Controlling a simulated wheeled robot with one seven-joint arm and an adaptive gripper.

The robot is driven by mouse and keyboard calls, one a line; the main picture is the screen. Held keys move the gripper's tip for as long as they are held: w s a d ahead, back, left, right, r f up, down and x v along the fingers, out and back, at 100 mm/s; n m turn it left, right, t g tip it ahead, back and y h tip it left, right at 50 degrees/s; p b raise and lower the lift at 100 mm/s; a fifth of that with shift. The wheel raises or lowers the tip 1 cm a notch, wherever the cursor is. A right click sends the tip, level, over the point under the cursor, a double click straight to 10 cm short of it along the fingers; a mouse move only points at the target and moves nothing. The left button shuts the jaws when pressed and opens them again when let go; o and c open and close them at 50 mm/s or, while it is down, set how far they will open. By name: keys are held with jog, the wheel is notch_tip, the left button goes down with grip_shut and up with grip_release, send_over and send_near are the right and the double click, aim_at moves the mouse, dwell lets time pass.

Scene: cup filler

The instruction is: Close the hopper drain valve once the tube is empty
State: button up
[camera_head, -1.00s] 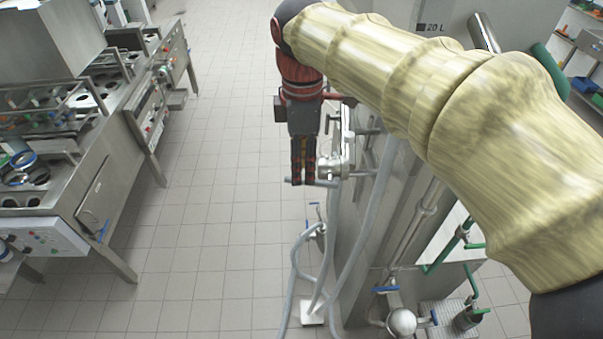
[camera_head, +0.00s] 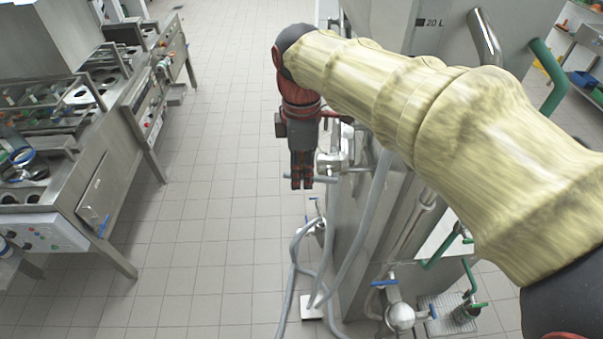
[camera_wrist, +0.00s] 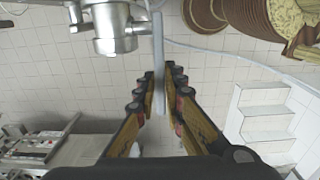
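The steel valve (camera_head: 334,160) sits on the side of the hopper (camera_head: 455,35) marked 20 L. Its grey lever handle (camera_head: 327,179) reaches left, level with my fingertips, which hide part of it. My gripper (camera_head: 301,186) points down at the handle. In the wrist view the valve body (camera_wrist: 112,28) is at the upper left, and the handle (camera_wrist: 158,40) runs down toward the gap between my gripper's fingers (camera_wrist: 160,75). The fingers stand apart with a gap; contact with the handle cannot be told. A pale hose (camera_head: 372,205) hangs below; its contents cannot be made out.
A lower blue-handled valve (camera_head: 316,222) and looped hoses are below my gripper. Another blue-handled valve (camera_head: 390,283) and green pipes (camera_head: 440,252) are at the lower right. A steel workbench (camera_head: 95,180) stands left. The tiled floor (camera_head: 205,230) between is clear.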

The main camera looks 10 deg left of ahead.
grip_shut()
dwell(0.4)
